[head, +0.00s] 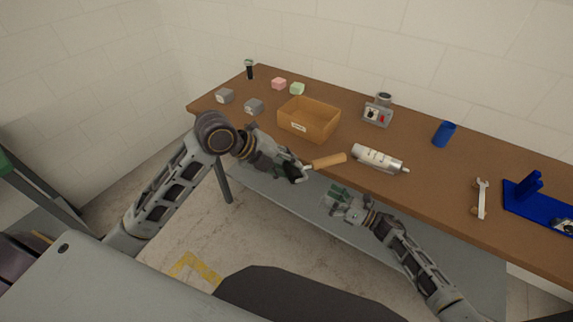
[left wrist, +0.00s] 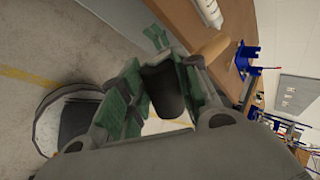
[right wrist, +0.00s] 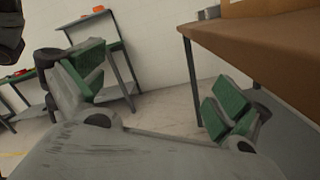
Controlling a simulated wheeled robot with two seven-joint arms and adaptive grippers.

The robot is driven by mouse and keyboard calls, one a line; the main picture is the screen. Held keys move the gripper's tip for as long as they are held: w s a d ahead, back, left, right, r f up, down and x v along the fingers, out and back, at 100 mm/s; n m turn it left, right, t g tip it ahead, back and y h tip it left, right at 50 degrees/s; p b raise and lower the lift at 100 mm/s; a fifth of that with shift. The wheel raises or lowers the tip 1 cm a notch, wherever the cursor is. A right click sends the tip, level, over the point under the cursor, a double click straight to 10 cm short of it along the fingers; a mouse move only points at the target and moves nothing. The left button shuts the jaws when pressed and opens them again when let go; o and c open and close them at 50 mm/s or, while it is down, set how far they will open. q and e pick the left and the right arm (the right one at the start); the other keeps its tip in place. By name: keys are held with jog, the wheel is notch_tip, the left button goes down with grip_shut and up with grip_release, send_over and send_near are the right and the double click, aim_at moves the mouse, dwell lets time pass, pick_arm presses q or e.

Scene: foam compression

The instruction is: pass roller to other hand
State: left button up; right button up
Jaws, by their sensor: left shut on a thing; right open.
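The roller has a tan wooden handle (head: 325,161), a metal frame and a dark cylinder (left wrist: 165,95). My left gripper (head: 292,171) is shut on the roller's dark cylinder, in front of the bench's near edge. The handle points right in the head view and also shows in the left wrist view (left wrist: 212,46). My right gripper (head: 338,196) is open and empty, lower and to the right of the handle, apart from it. In the right wrist view, nothing lies between its green pads (right wrist: 158,95).
The brown bench (head: 430,185) holds a cardboard box (head: 308,121), a silver tube (head: 378,160), a grey device (head: 377,115), a blue cylinder (head: 444,134), a wrench (head: 481,199) and small foam blocks (head: 254,106). Its front edge is close to both grippers. A grey lower shelf (head: 270,193) lies beneath.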

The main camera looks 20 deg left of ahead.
jog(key=w+d+f+m+t+h, duration=0.1)
jog(key=d+f+m+t+h, duration=0.35)
jog(key=f+m, duration=0.35)
jog(key=d+f+m+t+h, duration=0.3)
jog(key=d+f+m, duration=0.2)
jog(key=f+m, duration=0.4)
jog(key=s+d+f+m+g+h, duration=0.1)
jog(key=s+d+f+m+h, duration=0.2)
jog(key=s+d+f+m, duration=0.35)
jog(key=s+d+f+m+g+h, duration=0.1)
jog(key=s+d+f+m+h, duration=0.25)
jog(key=f, duration=0.65)
jog(key=s+d+f+m+g+h, duration=0.2)
jog(key=s+d+f+m, duration=0.3)
jog(key=s, duration=0.4)
jog(key=s+d+f+m+g+h, duration=0.1)
jog(key=s+d+f+m+g, duration=0.2)
jog(key=s+f, duration=0.6)
jog(key=s+d+f+m+g+h, duration=0.1)
jog(key=s+m, duration=0.3)
jog(key=s, duration=0.7)
jog(key=s+d+f+m+g, duration=0.2)
jog(key=s+f+m+g, duration=0.1)
jog(key=s, duration=0.7)
jog(key=shift+s+m+h, duration=0.35)
jog(key=shift+m+h, duration=0.05)
